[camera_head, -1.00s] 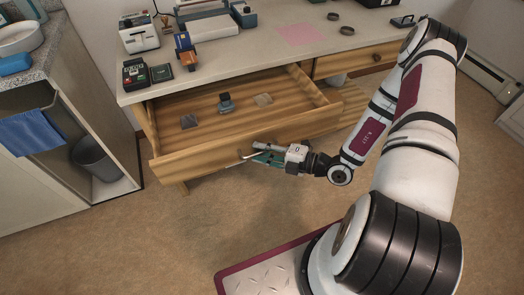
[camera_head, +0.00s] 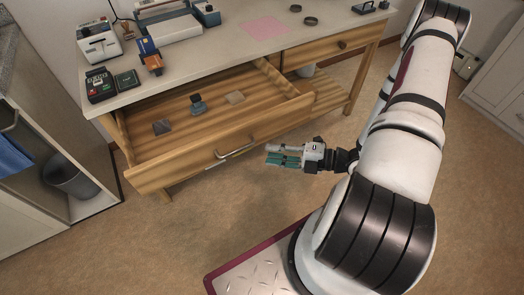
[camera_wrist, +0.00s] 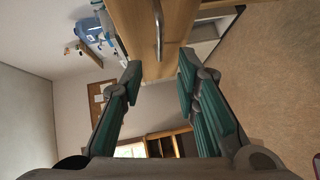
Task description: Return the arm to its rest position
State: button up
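My gripper (camera_head: 285,156) is in front of the open drawer (camera_head: 176,171), to the right of its metal handle (camera_head: 237,149) and apart from it. Its green-padded fingers point left in the head view. In the wrist view my gripper (camera_wrist: 160,85) has its two fingers spread with an empty gap between them. The drawer front (camera_wrist: 155,30) and its handle (camera_wrist: 158,32) show beyond the fingertips.
The drawer holds a small blue-grey object (camera_head: 197,105) and two flat squares. The desk top (camera_head: 215,48) carries a stapler-like orange and blue device (camera_head: 150,57), dark boxes and a pink sheet (camera_head: 265,27). Carpet (camera_head: 225,215) in front is clear.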

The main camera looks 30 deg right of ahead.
jog(key=shift+s+d, duration=0.2)
jog(key=shift+d, duration=0.05)
jog(key=shift+r, duration=0.1)
dwell(0.3)
jog(key=s+a+r+n+g+h+p, duration=0.1)
jog(key=s+a+r+n+g+p, duration=0.2)
jog(key=r+n, duration=0.5)
jog(key=s+a+r+n+g, duration=0.1)
jog(key=a+r+n+g, duration=0.3)
jog(key=r+n, duration=0.45)
jog(key=s+a+r+n+g+h+p, duration=0.1)
jog(key=s+a+r+n+g+p, duration=0.1)
jog(key=r+n+g, duration=0.5)
jog(key=s+r+n+t+h+p, duration=0.2)
jog(key=s+r+n+h, duration=0.3)
jog(key=r+n, duration=0.5)
jog(key=s+r+n+t+h+p, duration=0.2)
jog(key=s+r+n+t+h, duration=0.2)
jog(key=r+n, duration=0.7)
jog(key=shift+s+d+n+t+h+p, duration=0.25)
jog(key=shift+s+n+t+h+p, duration=0.15)
jog(key=shift+s+n, duration=0.65)
